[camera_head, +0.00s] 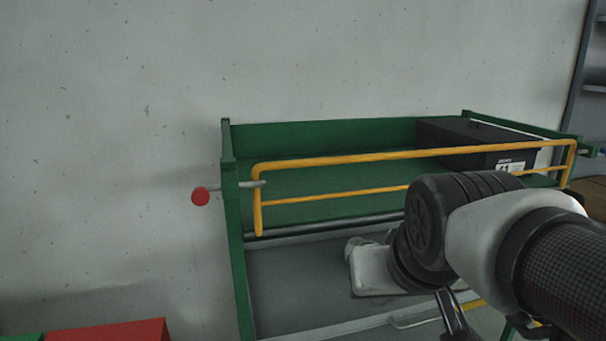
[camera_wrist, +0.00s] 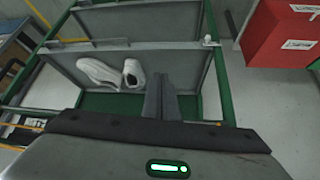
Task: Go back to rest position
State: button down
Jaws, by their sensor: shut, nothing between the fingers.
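My gripper (camera_wrist: 160,80) shows in the wrist view with its two dark fingers together and nothing between them. It points toward the grey lower shelf of a green rack. A pair of white shoes (camera_wrist: 98,72) lies on that shelf, to the left of the fingers and apart from them. In the head view my arm comes in from the right, in front of the rack (camera_head: 229,200). It partly hides a white shoe (camera_head: 372,270) on the lower shelf. The gripper's fingertips are cut off or hard to make out there.
A yellow rail (camera_head: 335,159) runs along the rack's front. A black box (camera_head: 465,145) stands on the green upper shelf at the right. A red knob (camera_head: 200,196) sticks out at the left. A red box (camera_wrist: 278,36) stands beside the rack, over bare floor.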

jog(key=s+d+f+g, duration=0.1)
jog(key=s+d+f, duration=0.1)
jog(key=s+f, duration=0.3)
notch_tip(320, 180, up, 22)
jog(key=p, duration=2)
jog(key=shift+s+a, duration=0.25)
jog(key=shift+s, duration=0.1)
jog(key=shift+r, duration=0.1)
